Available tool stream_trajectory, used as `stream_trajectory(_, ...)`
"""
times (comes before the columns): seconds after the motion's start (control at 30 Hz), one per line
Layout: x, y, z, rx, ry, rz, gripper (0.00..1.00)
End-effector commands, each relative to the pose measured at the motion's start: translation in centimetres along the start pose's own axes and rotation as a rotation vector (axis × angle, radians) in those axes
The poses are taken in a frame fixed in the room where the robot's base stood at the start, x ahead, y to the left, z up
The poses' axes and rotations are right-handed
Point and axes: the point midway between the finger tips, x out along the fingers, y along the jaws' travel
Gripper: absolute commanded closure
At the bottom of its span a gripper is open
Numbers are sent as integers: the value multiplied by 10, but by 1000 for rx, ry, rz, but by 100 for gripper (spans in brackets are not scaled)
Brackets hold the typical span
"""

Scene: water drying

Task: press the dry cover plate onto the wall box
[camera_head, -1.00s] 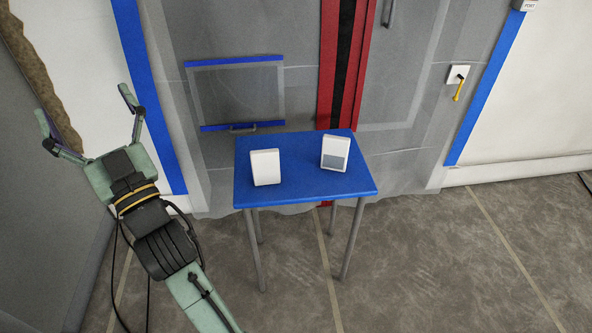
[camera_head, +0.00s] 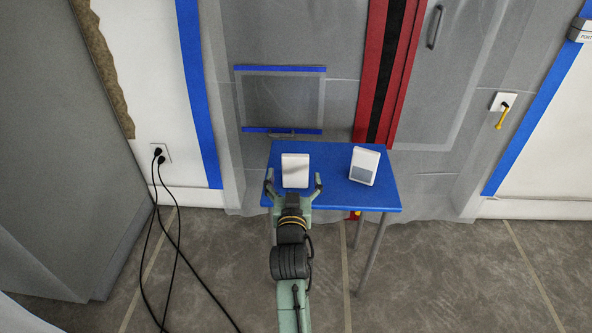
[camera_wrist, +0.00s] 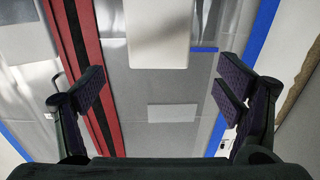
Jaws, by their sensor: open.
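Two white plates stand on a small blue table (camera_head: 348,193). The left plate (camera_head: 295,170) is plain white; the right plate (camera_head: 364,165) has a blue-grey lower half. My gripper (camera_head: 293,181) is open at the table's front, one finger on each side of the left plate in the head view. In the wrist view the plain plate (camera_wrist: 158,32) is at the top, beyond the open, empty fingers (camera_wrist: 158,90); I cannot tell whether they touch it. A white wall fitting (camera_head: 504,101) with a yellow handle is at the right. I cannot tell whether it is the wall box.
Behind the table hangs grey plastic sheeting with a red and black strip (camera_head: 385,75) and a blue-taped panel (camera_head: 282,100). An outlet (camera_head: 162,153) at the left has black cables trailing to the floor. The floor right of the table is clear.

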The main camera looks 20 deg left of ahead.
Motion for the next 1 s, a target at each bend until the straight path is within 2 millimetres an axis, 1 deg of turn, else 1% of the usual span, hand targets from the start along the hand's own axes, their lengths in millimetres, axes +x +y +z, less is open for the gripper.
stream_trajectory(0.17,25,1,-8,-1,2,-1,14)
stream_trajectory(0.3,44,1,-6,-1,2,-1,14)
stream_trajectory(0.43,50,1,-5,0,1,-1,14)
stream_trajectory(0.63,50,1,-4,0,1,-1,14)
stream_trajectory(1.0,50,1,-4,0,1,-1,39)
